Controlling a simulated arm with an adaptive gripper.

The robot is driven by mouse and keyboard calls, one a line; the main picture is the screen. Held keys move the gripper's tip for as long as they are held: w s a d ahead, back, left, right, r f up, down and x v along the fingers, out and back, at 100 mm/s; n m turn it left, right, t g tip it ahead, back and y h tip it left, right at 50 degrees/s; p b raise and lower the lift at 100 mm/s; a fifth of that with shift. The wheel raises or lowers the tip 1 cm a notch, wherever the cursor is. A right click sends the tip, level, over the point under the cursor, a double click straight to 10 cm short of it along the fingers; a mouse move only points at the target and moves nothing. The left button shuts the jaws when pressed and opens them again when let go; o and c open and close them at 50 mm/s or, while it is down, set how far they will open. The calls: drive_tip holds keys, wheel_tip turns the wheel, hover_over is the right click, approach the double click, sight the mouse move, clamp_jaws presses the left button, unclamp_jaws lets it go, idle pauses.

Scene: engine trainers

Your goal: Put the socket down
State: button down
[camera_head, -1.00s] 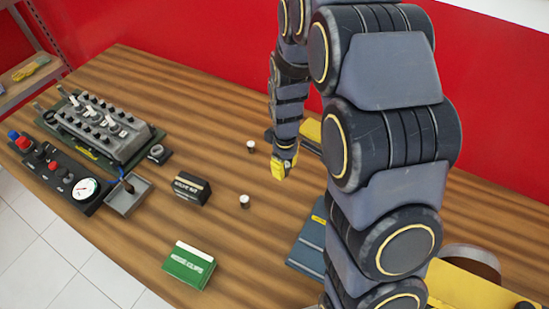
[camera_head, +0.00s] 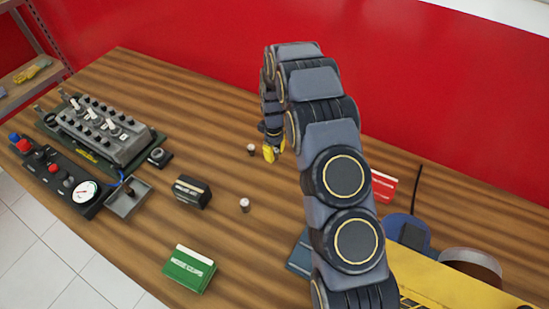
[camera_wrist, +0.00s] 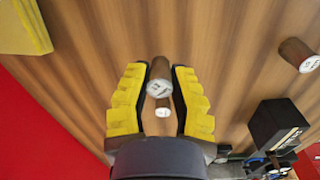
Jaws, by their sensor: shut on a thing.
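My gripper (camera_head: 270,152) has yellow fingers and points down over the far middle of the wooden table. In the wrist view, its fingers (camera_wrist: 158,92) are closed around a brown socket (camera_wrist: 158,70) with a white, marked end. A third socket (camera_head: 244,204) stands nearer the front and appears at the right of the wrist view (camera_wrist: 300,57).
A black box (camera_head: 192,191) and a green box (camera_head: 189,268) sit on the table (camera_head: 225,120). An engine block (camera_head: 105,135), gauge panel (camera_head: 60,178) and grey tray (camera_head: 128,198) are at left. A red wall (camera_head: 230,50) rises behind. Free tabletop surrounds the standing sockets.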

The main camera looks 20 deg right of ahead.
drive_tip(key=shift+f, duration=1.55)
drive_tip(key=shift+f, duration=0.2)
drive_tip(key=c, duration=1)
unclamp_jaws()
drive_tip(key=shift+c, duration=0.2)
drive_tip(key=shift+r, duration=0.15)
wheel_tip(320, 180, up, 12)
drive_tip(key=shift+s+a+f, duration=0.1)
drive_tip(key=shift+a, duration=0.05)
drive_tip(key=s+a+r+m+g, duration=0.1)
drive_tip(key=s+a+r+m, duration=0.1)
drive_tip(key=s+r, duration=0.7)
drive_tip(key=s+a+r+m, duration=0.2)
drive_tip(key=s+r, duration=0.5)
drive_tip(key=s, duration=0.5)
drive_tip(key=s+r+m, duration=0.2)
drive_tip(key=s+m, duration=0.1)
drive_tip(key=s, duration=1.1)
drive_tip(key=shift+s+a+g, duration=0.15)
drive_tip(key=shift+s+g, duration=0.15)
drive_tip(key=shift+g, duration=0.1)
